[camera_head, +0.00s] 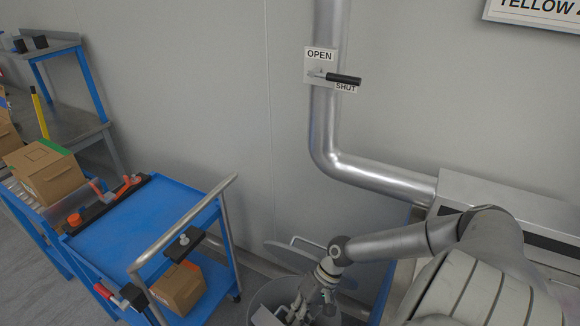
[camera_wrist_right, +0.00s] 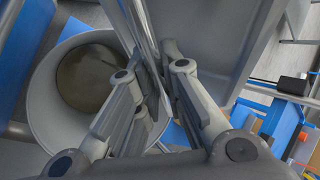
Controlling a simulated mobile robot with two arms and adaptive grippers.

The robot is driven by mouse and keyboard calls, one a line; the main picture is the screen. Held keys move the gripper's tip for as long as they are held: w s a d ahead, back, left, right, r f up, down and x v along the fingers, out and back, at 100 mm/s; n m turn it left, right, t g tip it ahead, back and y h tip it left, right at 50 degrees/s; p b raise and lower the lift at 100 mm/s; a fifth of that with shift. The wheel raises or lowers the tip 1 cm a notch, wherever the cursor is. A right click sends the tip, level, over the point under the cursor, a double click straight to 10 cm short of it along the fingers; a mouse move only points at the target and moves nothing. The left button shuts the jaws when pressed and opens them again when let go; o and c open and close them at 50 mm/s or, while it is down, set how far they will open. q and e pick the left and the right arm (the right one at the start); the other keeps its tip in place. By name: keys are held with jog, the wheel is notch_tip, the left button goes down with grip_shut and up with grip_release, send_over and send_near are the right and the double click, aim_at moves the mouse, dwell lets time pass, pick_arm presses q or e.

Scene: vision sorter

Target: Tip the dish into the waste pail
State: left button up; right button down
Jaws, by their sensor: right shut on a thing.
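The waste pail (camera_head: 262,296) is a grey round bin at the bottom of the head view. In the right wrist view the pail (camera_wrist_right: 45,100) lies at left, with a dark brownish bottom inside. My right gripper (camera_head: 296,312) is over the pail. Its fingers (camera_wrist_right: 148,98) are closed on a thin grey edge or bar. A broad grey piece beside them, seemingly the dish (camera_wrist_right: 215,35), appears tilted at upper right; its contents are hidden. A small pale part of it seems to show in the head view (camera_head: 265,318). My left gripper is not in view.
A grey lid with a handle (camera_head: 285,254) stands raised behind the pail. A blue cart (camera_head: 135,235) is left of it, with a cardboard box (camera_head: 178,288) on its lower shelf. A steel pipe (camera_head: 370,172) with an OPEN/SHUT lever (camera_head: 343,79) runs along the wall.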

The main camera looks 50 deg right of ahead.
notch_tip(320, 180, up, 8)
jog(key=d+y+p, duration=0.1)
jog(key=p, duration=0.4)
jog(key=shift+d+y, duration=0.3)
jog(key=shift+y, duration=0.1)
jog(key=shift+d+r+y, duration=0.3)
jog(key=shift+r+y, duration=0.5)
jog(key=shift+r, duration=0.05)
dwell(0.5)
jog(key=shift+d+r+y+b, duration=0.3)
jog(key=shift+r+y+b, duration=0.4)
jog(key=shift+y, duration=0.2)
dwell(0.4)
jog(key=shift+d+r+m+t+y+b, duration=0.15)
jog(key=shift+d+r+y+b, duration=0.1)
jog(key=shift+r+y+b, duration=0.5)
jog(key=shift+d+r+m+t+y+b, duration=0.1)
jog(key=shift+d+r+m+y+b, duration=0.25)
jog(key=shift+y+b, duration=0.4)
jog(key=shift+d+r+t+y+b, duration=0.15)
jog(key=shift+r+y+b, duration=0.45)
jog(key=shift+y, duration=0.3)
dwell(1.2)
jog(key=shift+a, duration=0.1)
